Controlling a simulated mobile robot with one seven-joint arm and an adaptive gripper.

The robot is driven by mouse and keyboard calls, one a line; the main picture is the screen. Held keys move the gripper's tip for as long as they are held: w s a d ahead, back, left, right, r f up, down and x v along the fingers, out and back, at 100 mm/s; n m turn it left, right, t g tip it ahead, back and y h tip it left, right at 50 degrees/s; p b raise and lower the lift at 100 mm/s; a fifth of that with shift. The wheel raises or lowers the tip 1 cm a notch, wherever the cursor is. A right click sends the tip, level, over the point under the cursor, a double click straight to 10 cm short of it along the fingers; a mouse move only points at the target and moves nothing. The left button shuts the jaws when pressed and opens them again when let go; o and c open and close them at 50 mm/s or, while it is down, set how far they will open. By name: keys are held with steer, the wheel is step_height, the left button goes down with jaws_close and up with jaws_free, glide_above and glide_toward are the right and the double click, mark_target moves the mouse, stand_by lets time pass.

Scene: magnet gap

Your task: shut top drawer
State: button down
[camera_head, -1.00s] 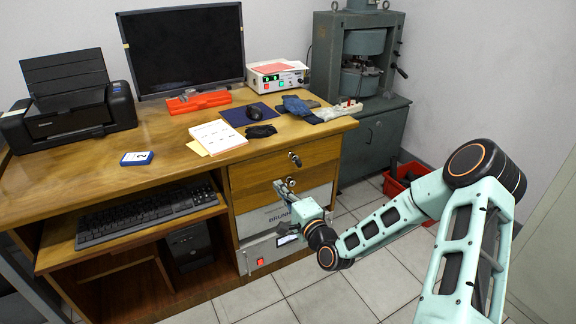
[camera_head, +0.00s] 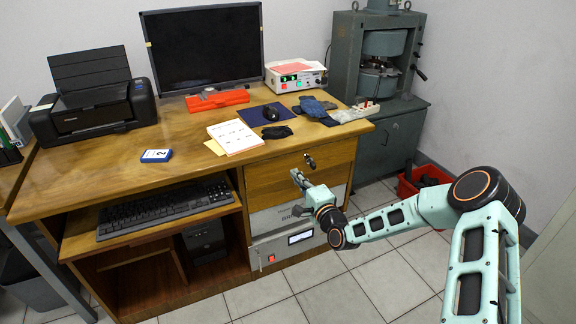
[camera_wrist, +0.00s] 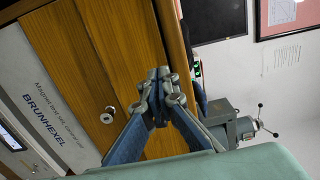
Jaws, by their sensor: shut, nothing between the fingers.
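The top drawer (camera_head: 272,170) is a wooden front under the right end of the desktop, with a lock or key (camera_head: 310,160) near its upper edge. The front looks close to flush with the desk; I cannot tell if a small gap is left. My gripper (camera_head: 296,176) is shut and empty, its fingertips in front of the drawer fronts. In the wrist view my gripper (camera_wrist: 160,78) points at the sideways wooden fronts, and a round metal fitting (camera_wrist: 107,117) shows left of the fingers. Contact with the wood cannot be told.
A grey instrument panel (camera_head: 276,222) sits below the wooden fronts. The desktop (camera_head: 190,150) holds a printer, monitor, papers and gloves. A red bin (camera_head: 408,186) stands on the floor at right, by a grey press cabinet (camera_head: 392,135). The tiled floor (camera_head: 335,290) in front is clear.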

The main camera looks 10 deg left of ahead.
mark_target(283, 157)
steer(key=b+x, duration=0.1)
steer(key=x, duration=0.6)
steer(key=shift+w+a, duration=0.2)
steer(key=shift+w, duration=0.15)
steer(key=b+x, duration=0.2)
steer(key=b, duration=0.1)
steer(key=shift+f, duration=0.2)
steer(key=shift+w+a+r, duration=0.1)
steer(key=shift+r, duration=0.3)
